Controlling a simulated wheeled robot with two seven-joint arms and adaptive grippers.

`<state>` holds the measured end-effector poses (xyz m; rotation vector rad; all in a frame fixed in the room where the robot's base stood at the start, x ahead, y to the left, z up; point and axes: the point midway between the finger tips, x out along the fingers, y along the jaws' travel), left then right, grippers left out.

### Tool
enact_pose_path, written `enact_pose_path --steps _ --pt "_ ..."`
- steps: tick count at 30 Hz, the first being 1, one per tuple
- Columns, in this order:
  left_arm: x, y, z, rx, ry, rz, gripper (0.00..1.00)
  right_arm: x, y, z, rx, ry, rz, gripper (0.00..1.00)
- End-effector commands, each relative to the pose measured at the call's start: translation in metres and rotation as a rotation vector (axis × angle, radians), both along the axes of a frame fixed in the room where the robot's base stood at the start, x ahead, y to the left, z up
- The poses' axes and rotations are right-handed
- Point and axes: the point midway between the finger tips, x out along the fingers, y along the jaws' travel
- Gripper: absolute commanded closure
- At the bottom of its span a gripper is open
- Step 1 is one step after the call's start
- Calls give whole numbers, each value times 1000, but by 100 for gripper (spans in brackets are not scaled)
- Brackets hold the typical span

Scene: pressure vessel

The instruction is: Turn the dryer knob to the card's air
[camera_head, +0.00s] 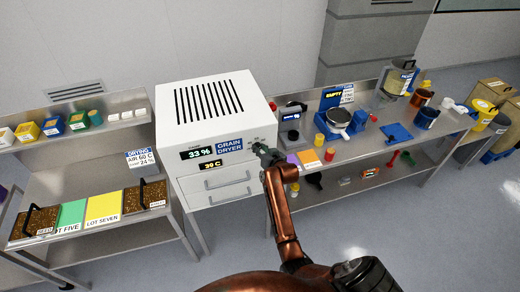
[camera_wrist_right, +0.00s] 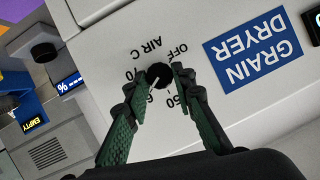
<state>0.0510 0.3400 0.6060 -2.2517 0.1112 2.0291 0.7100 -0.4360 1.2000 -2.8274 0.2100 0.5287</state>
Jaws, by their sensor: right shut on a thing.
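The grain dryer (camera_head: 190,122) is a white box. The card (camera_head: 141,160) reads DRYING, AIR 60 C. My left gripper is out of view.
Left of the dryer, a steel bench (camera_head: 95,238) holds grain trays and green and yellow lot mats, with a shelf (camera_head: 75,131) of small blocks. On the right, a steel table (camera_head: 350,150) carries a scale (camera_head: 340,118), cups and jars. Buckets stand far right.

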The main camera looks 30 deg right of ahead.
Motion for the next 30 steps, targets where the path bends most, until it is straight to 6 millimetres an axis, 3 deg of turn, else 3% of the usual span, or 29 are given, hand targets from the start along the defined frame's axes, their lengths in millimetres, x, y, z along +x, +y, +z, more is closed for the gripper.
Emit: enact_pose_path --steps 2,3,10,20,26,30 --pt "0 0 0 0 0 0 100 -1 1 -4 2 8 1 100" --pt "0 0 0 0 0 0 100 -1 1 -4 2 8 1 75" --pt "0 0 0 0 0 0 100 -1 0 -2 -1 4 0 59" --pt "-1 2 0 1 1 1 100 -3 0 0 -1 2 0 59" --pt "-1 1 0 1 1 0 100 -27 3 9 -2 1 0 59" --pt "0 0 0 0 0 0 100 -55 5 20 -1 2 -1 59"
